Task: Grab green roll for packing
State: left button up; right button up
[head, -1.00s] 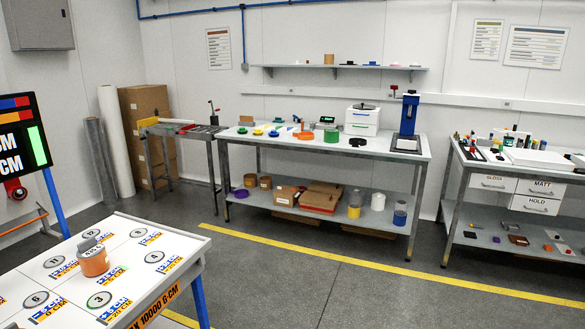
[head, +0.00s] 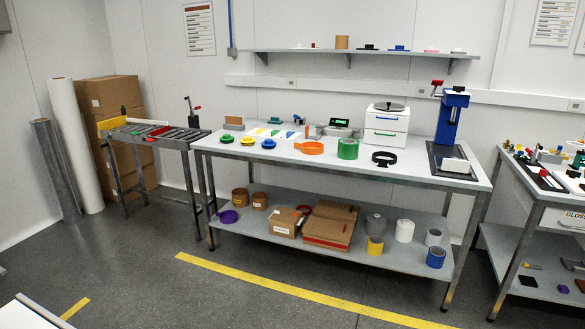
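A green roll (head: 347,149) stands on the top of the long grey workbench (head: 420,174), right of the middle. Neither of my grippers shows in the head view.
The bench's lower shelf (head: 340,250) holds boxes and several rolls. A roller table (head: 160,137) stands at left, beside stacked cartons (head: 112,95). Another bench (head: 525,200) stands at right. The grey floor (head: 240,300) before the bench is clear, with a yellow line (head: 290,290).

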aim_at(349, 149)
jog(key=i, duration=2.3)
